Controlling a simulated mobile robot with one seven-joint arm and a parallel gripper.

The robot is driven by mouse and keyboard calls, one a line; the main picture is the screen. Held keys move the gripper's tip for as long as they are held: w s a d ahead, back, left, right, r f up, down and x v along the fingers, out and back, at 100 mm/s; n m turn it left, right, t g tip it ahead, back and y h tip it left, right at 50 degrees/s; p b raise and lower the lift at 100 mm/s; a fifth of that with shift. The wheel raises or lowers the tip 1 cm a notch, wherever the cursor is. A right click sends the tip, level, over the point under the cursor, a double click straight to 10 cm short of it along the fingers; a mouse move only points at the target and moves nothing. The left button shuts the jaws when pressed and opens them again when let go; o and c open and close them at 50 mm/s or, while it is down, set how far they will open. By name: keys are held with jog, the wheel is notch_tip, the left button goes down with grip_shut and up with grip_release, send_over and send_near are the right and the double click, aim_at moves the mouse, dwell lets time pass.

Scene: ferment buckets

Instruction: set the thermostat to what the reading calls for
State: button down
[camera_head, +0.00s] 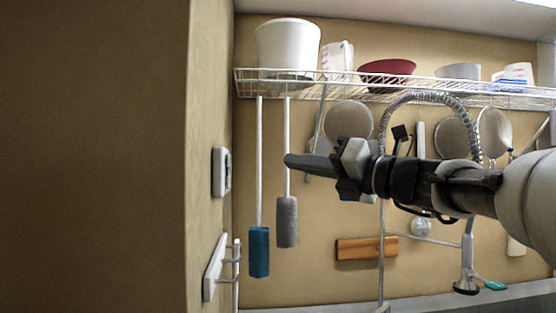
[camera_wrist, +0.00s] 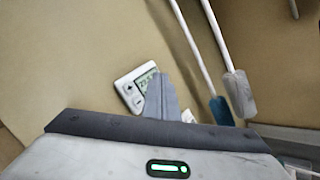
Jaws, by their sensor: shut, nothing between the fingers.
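The thermostat (camera_head: 221,171) is a small white box on the left wall, seen nearly edge-on in the head view. In the wrist view the thermostat (camera_wrist: 124,84) shows a greenish display (camera_wrist: 147,79) with dark digits too small and partly hidden to read. Two buttons with dark marks sit on its left side. My gripper (camera_head: 288,160) is shut and empty, pointing left towards the thermostat with a gap between them in the head view. In the wrist view my gripper (camera_wrist: 158,80) overlaps the right part of the thermostat and hides some of it.
Two long-handled brushes, one blue (camera_head: 259,251) and one grey (camera_head: 287,222), hang near my gripper. A wire shelf (camera_head: 400,90) above holds a white bucket (camera_head: 287,45) and bowls. A white hook rail (camera_head: 214,267) is below the thermostat. Strainers (camera_head: 348,120) hang behind my arm.

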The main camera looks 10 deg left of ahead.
aim_at(228, 161)
jog(key=s+a+b, duration=0.2)
jog(key=a, duration=0.6)
jog(key=shift+s+a, duration=0.15)
jog(key=shift+a, duration=0.2)
jog(key=shift+a, duration=0.1)
dwell(1.8)
jog(key=shift+s+a, duration=0.1)
jog(key=shift+a, duration=0.2)
jog(key=shift+s+a+p, duration=0.1)
jog(key=shift+a+p, duration=0.2)
jog(key=shift+a, duration=0.15)
dwell(0.6)
jog(key=shift+d, duration=0.2)
jog(key=shift+w+d, duration=0.2)
jog(key=shift+d, duration=0.45)
